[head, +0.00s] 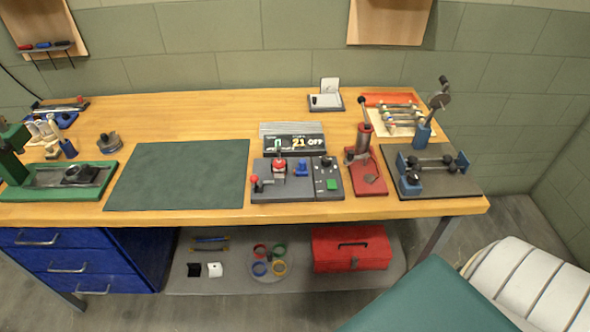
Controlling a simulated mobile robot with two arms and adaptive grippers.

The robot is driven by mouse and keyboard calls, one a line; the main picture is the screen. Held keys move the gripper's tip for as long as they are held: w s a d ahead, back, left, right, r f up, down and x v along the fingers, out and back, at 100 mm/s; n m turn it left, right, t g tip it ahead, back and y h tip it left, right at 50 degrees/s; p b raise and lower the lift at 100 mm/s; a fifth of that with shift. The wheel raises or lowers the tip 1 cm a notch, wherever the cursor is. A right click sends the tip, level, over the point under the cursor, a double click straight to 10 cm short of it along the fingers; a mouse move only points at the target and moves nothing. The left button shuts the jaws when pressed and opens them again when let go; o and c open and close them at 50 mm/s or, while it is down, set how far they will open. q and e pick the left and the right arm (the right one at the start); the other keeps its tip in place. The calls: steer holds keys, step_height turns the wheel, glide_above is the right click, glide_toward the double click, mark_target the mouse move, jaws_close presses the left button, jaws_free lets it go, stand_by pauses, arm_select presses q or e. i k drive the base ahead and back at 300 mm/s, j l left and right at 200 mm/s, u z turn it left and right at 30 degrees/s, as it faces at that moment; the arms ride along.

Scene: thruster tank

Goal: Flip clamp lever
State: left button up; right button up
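Several levers show on the bench, and I cannot tell for sure which is the clamp lever. A dark grey control unit (297,195) has a small red-knobbed lever (254,182) at its left edge, standing up, and a red part (279,167) on top. To its right is a red-based device (369,182) with an upright black-knobbed handle (362,100). On a dark plate at the right, a blue fixture (411,184) holds a metal bar, with a raised arm (437,95) behind it. Neither of my grippers is in view.
A green machine (60,180) stands at the far left. Below are blue drawers (65,262) and a red toolbox (351,250). A teal surface (430,300) fills the lower right.

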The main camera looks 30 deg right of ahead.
mark_target(253, 178)
steer(key=i+j, duration=0.4)
steer(key=j, duration=0.25)
steer(key=i+j, duration=0.2)
steer(key=j+z, duration=0.1)
steer(key=z, duration=1.35)
